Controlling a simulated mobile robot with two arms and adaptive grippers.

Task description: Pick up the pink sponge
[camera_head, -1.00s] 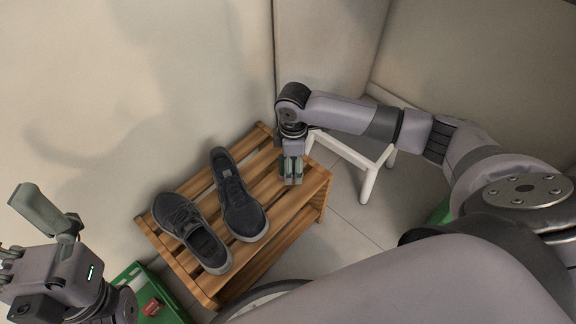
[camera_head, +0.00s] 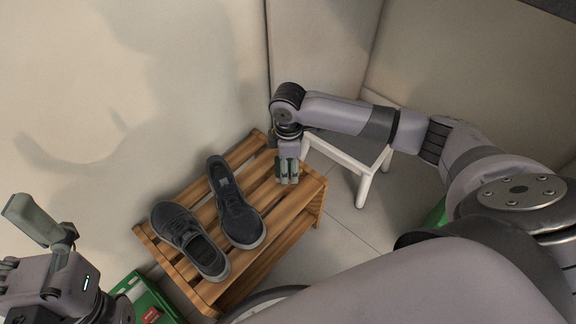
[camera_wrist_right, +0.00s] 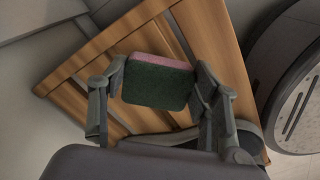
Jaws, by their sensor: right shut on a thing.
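The sponge (camera_wrist_right: 157,84) shows in the right wrist view, with a dark green face and a pink layer along its upper edge. It sits between the two fingers of my right gripper (camera_wrist_right: 160,90), which is shut on it. My left gripper (camera_head: 38,222) is at the left edge of the head view, fingers apart and empty, away from the rack.
Two dark shoes (camera_head: 235,205) lie on the rack, left of my right gripper. A white stool (camera_head: 362,186) stands right of the rack. A green crate (camera_head: 140,290) with a red item (camera_head: 151,315) is at the lower left. Walls close in behind the rack.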

